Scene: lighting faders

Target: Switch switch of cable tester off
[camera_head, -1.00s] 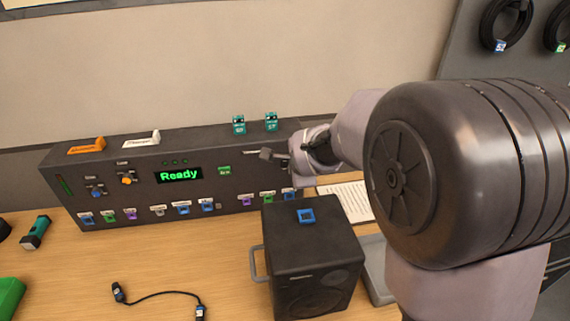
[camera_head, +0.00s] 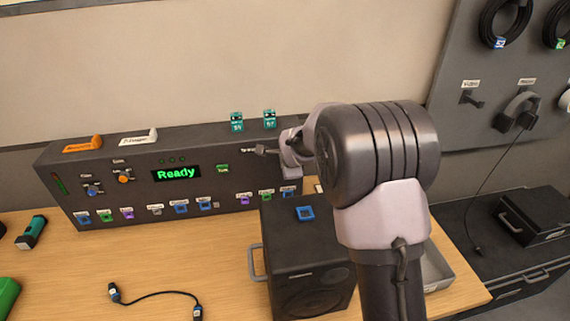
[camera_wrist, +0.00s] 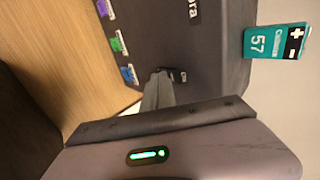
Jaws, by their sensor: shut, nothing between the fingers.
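A long dark console (camera_head: 110,160) stands at the back of the table, with a green "Ready" display (camera_head: 176,173), coloured sockets along its lower front, and small labelled controls. No readable label marks it as the cable tester. My gripper (camera_head: 262,150) is shut and empty at the right part of its front; it also shows in the wrist view (camera_wrist: 160,85).
Two teal batteries (camera_head: 237,121) stand on the console top, with orange (camera_head: 83,145) and white (camera_head: 138,137) label holders. A black speaker box (camera_head: 305,255) stands in front, below my arm. A short cable (camera_head: 155,296) lies on the table.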

